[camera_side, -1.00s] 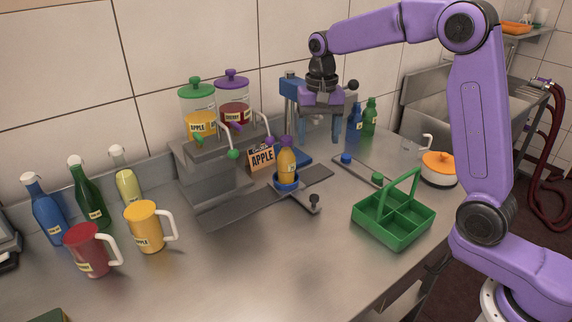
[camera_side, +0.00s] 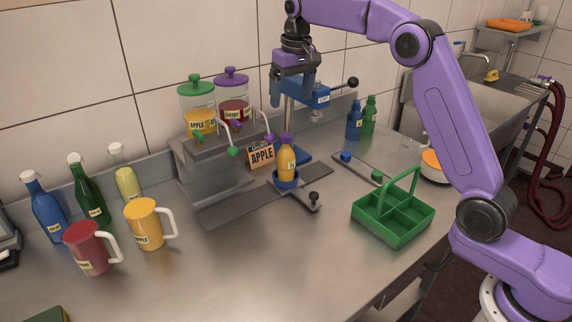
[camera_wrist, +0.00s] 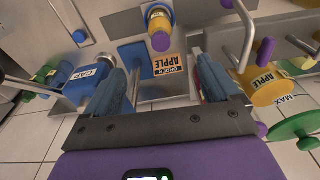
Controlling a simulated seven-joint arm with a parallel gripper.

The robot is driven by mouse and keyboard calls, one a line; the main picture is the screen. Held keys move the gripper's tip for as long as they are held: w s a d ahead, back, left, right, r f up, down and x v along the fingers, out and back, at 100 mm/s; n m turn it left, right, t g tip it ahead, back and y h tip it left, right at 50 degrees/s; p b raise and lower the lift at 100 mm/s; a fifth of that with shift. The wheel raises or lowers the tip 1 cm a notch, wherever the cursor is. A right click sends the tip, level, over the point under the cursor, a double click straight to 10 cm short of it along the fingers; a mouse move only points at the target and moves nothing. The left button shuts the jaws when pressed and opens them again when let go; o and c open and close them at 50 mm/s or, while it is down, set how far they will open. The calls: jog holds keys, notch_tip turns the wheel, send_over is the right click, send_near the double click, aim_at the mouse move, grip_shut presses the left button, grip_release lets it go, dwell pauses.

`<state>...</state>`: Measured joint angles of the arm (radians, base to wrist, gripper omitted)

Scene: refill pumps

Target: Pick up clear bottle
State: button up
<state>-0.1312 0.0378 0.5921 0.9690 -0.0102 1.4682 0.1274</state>
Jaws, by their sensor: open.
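A clear bottle (camera_side: 287,163) filled with orange-yellow liquid stands upright in a blue round holder (camera_side: 286,183) on the counter rail. It has a purple cap and a pale label. In the wrist view the bottle (camera_wrist: 158,20) shows at the top middle, cap towards me. My gripper (camera_side: 292,95) is open and empty, pointing down, above and behind the bottle. Its two blue fingers (camera_wrist: 160,80) are spread in the wrist view, with the bottle beyond them. A pale yellow bottle (camera_side: 128,183) with a white cap stands at the back left.
A blue press (camera_side: 312,94) marked CAP stands close beside my gripper. An APPLE sign (camera_side: 261,155) and taps of two dispensers (camera_side: 197,108) are near the bottle. A green divided crate (camera_side: 395,222) is at right. Jugs (camera_side: 148,225) stand left.

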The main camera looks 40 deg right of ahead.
aim_at(285, 147)
jog(key=w+f, duration=0.1)
jog(key=f, duration=1)
jog(key=w+f, duration=0.1)
jog(key=f, duration=0.5)
jog(key=shift+w, duration=0.3)
jog(key=shift+r, duration=0.1)
grip_shut()
